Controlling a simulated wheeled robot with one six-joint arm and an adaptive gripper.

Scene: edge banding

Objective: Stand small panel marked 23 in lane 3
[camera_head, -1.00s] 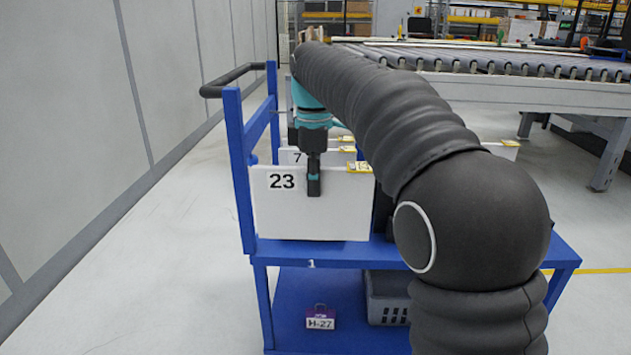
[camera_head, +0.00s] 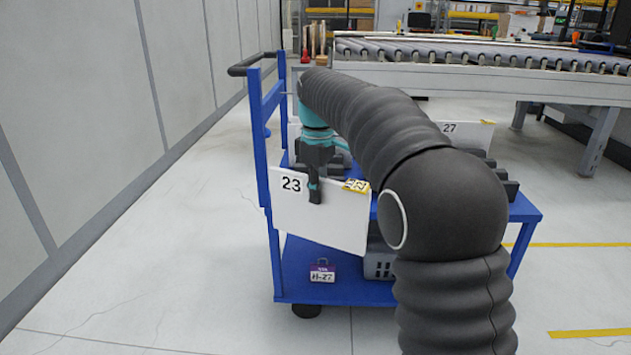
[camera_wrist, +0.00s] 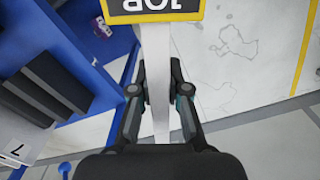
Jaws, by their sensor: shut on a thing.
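The white panel marked 23 (camera_head: 320,212) hangs in my gripper (camera_head: 315,195) at the near side of the blue cart, tilted down to the right. A yellow-edged tag sits at its top right. In the wrist view my gripper (camera_wrist: 160,88) is shut on the panel (camera_wrist: 160,60), which shows edge-on between the fingers. Black rack dividers (camera_wrist: 40,88) on the cart show left of the panel, apart from it. In the head view my arm hides much of the rack (camera_head: 505,180). I cannot tell which slot is lane 3.
The blue cart (camera_head: 528,207) has a lower shelf with a purple-and-white tag (camera_head: 322,272) and a grey crate (camera_head: 378,265). A panel marked 27 (camera_head: 465,132) stands at its far side. A panel marked 7 (camera_wrist: 18,145) shows in the wrist view. Floor is clear at left.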

